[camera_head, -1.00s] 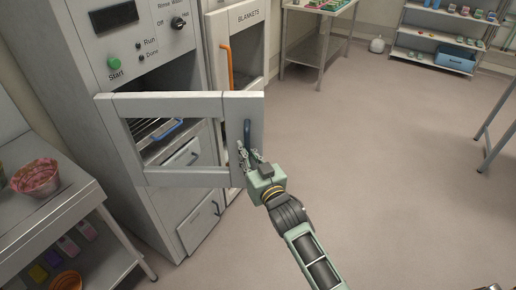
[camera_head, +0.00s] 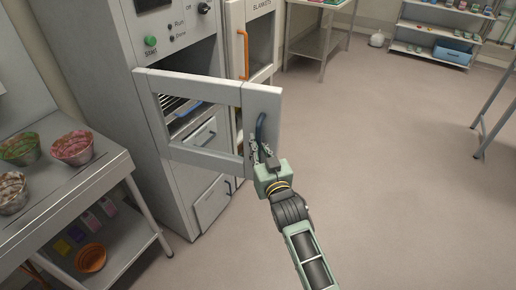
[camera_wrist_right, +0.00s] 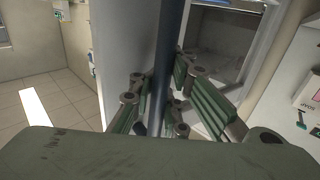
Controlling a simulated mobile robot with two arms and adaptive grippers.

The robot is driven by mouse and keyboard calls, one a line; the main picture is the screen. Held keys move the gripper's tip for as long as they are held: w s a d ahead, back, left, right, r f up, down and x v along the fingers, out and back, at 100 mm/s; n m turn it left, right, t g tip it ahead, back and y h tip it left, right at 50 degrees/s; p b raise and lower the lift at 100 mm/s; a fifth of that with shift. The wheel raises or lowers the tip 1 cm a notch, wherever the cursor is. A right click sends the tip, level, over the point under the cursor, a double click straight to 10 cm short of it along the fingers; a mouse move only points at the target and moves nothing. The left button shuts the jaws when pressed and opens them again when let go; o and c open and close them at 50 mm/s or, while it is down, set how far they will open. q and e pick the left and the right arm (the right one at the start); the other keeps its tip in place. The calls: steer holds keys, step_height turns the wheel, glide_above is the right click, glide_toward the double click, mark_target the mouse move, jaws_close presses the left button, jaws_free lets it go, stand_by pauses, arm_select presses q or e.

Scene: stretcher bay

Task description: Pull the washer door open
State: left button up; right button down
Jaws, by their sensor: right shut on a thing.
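The washer (camera_head: 100,60) is a tall grey cabinet at the left of the head view. Its framed door (camera_head: 190,87) stands well open, swung out toward me, and the dark cavity with a rack (camera_head: 180,108) shows behind it. My right gripper (camera_head: 264,152) is shut on the blue door handle (camera_head: 260,127) at the door's free edge. In the right wrist view the handle (camera_wrist_right: 165,60) runs upright between the fingers (camera_wrist_right: 165,95). My left gripper is not in view.
A metal cart (camera_head: 60,205) with several patterned bowls stands at the left, near the washer. A blanket cabinet (camera_head: 260,45) with an orange handle adjoins the washer. The floor (camera_head: 380,160) to the right is clear.

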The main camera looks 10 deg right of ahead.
steer(key=c, duration=2.1)
jaws_free()
steer(key=shift+d+f, duration=0.15)
steer(key=shift+d, duration=0.2)
steer(key=o, duration=0.4)
steer(key=shift+s+d, duration=0.15)
steer(key=shift+a, duration=0.2)
steer(key=shift+s, duration=0.25)
steer(key=s, duration=0.3)
steer(key=s+d, duration=0.1)
steer(key=s, duration=0.3)
steer(key=s+d, duration=0.1)
steer(key=s, duration=0.3)
steer(key=shift+s, duration=0.2)
